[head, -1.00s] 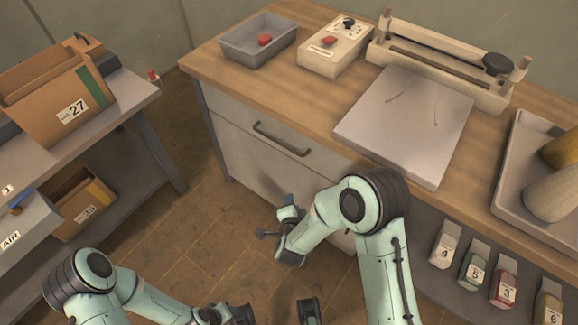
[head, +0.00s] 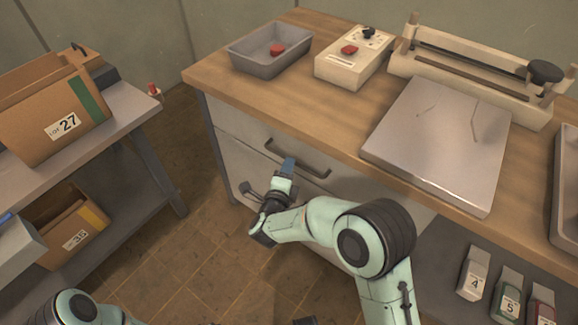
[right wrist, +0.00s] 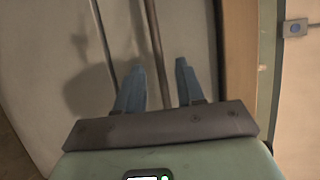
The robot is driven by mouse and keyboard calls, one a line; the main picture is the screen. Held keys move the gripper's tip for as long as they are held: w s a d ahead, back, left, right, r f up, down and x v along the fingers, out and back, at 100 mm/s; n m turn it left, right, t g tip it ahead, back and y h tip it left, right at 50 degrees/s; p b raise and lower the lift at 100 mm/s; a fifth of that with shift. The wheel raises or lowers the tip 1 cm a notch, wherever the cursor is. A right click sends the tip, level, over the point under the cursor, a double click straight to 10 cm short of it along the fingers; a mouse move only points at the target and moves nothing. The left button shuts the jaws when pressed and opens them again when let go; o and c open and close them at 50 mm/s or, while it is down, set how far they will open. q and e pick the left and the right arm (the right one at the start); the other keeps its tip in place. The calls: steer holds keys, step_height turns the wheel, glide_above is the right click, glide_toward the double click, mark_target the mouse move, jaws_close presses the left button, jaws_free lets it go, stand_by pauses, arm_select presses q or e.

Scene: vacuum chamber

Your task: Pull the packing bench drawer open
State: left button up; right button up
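The packing bench drawer (head: 240,132) is the pale upper front under the wooden top, and it looks closed. Its dark bar handle (head: 310,165) runs along the front. My right gripper (head: 269,177) is at the drawer front, just below and left of the handle's middle in the head view. In the right wrist view the two blue fingers of my right gripper (right wrist: 160,65) are spread apart, with the handle bar (right wrist: 152,30) running between them and gaps showing on both sides. My left gripper is not in view; only part of my left arm shows at the lower left.
The bench top (head: 215,75) holds a grey tray (head: 245,62), a control box (head: 345,68), a sealer (head: 470,75) and a metal plate (head: 440,140). A side table (head: 120,110) with cardboard boxes stands at left. Floor between is clear.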

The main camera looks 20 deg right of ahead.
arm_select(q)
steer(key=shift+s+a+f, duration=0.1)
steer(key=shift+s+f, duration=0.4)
arm_select(e)
steer(key=shift+x, duration=1.4)
jaws_close()
steer(key=shift+s+a, duration=0.1)
